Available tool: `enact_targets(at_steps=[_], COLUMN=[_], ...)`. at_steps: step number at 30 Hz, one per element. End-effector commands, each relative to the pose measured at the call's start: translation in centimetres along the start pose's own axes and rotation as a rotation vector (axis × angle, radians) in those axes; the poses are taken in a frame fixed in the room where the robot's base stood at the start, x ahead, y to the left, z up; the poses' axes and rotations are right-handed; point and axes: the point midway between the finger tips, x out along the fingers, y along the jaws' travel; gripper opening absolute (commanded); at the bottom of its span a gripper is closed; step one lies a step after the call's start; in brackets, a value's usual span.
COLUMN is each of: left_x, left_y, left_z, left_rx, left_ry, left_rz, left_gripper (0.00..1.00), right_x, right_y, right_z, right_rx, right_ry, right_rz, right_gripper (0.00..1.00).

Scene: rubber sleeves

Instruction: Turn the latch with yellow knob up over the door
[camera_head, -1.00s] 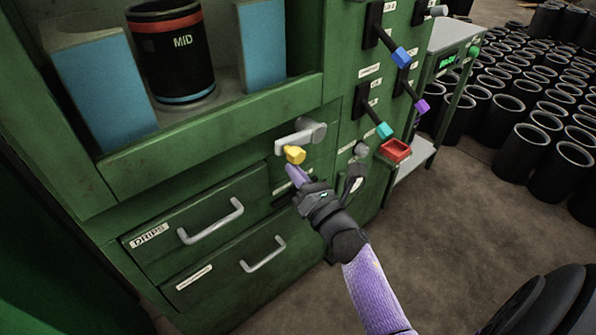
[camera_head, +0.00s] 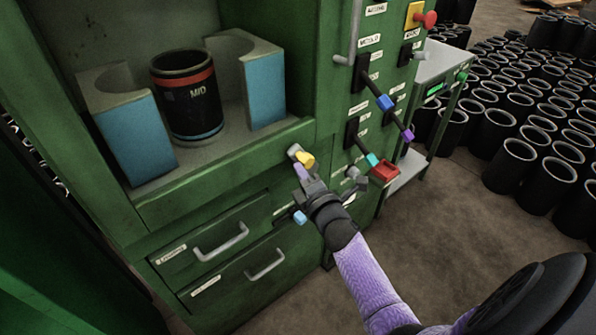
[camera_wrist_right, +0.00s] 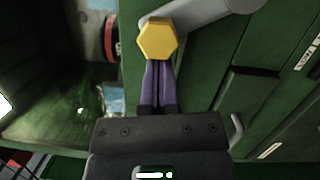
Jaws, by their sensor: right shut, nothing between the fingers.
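The latch's yellow knob (camera_head: 305,160) sits on a grey lever (camera_head: 294,150) at the right end of the green ledge below the cabinet opening. In the right wrist view the yellow knob (camera_wrist_right: 157,39) is a hexagon, and the grey lever (camera_wrist_right: 215,18) runs from it to the upper right, so the knob end lies toward the opening. The lever's pivot is mostly hidden in the head view. My right gripper (camera_head: 299,171) is shut and empty, its fingertips (camera_wrist_right: 157,68) right at the knob; I cannot tell whether they touch. My left gripper is out of view.
A black MID sleeve (camera_head: 187,110) stands in the opening between blue-faced blocks. Drawers with grey handles (camera_head: 221,242) are below. Levers with blue (camera_head: 385,102), purple and teal ends and a red tray (camera_head: 384,172) are to the right. Black sleeves cover the floor beyond.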

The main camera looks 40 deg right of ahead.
Motion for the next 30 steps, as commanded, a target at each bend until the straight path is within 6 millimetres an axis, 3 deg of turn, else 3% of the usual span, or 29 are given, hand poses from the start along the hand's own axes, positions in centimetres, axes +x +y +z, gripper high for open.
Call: enact_targets(at_steps=[1, 6, 15, 30], left_x=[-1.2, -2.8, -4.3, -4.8], left_y=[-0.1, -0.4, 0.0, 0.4], left_z=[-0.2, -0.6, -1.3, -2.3], left_rx=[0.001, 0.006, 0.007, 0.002], left_ry=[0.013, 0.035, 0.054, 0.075], left_rz=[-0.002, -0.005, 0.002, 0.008], left_gripper=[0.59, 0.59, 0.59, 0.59], right_x=[0.2, 0.5, 0.9, 1.2], right_y=[1.0, 1.5, 1.7, 1.7], right_z=[0.6, 1.8, 3.7, 4.8], right_rx=[0.036, 0.182, 0.382, 0.385], right_ry=[-0.001, -0.001, -0.001, -0.001], right_rz=[-0.008, -0.045, -0.097, -0.097], right_gripper=[0.0, 0.0, 0.0, 0.0])
